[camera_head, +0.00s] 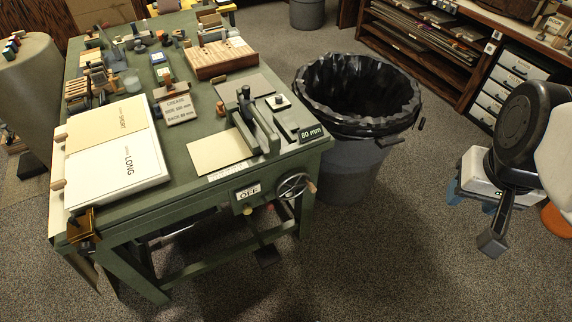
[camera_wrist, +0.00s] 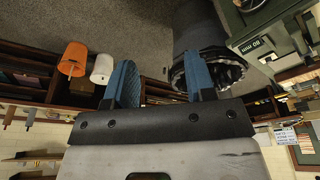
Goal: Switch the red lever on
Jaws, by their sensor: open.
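The green bench (camera_head: 120,228) carries a white OFF sign (camera_head: 248,191) on its front, beside a dark handwheel (camera_head: 291,185). I cannot clearly make out a red lever; a small reddish knob (camera_head: 312,187) shows at the wheel's right edge, and a pale yellowish knob (camera_head: 248,211) sits below the sign. My gripper (camera_head: 472,199) is far to the right of the bench, over open floor and apart from everything. In the wrist view my gripper (camera_wrist: 160,80) has its two blue fingers spread with nothing between them. The OFF sign is not visible there.
A lined black bin (camera_head: 358,98) stands right of the bench, between it and my gripper; it also shows in the wrist view (camera_wrist: 222,66). Trays, blocks and an 80 mm sign (camera_head: 311,133) crowd the bench top. Carpet (camera_head: 390,265) in front is clear. Shelves line the back.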

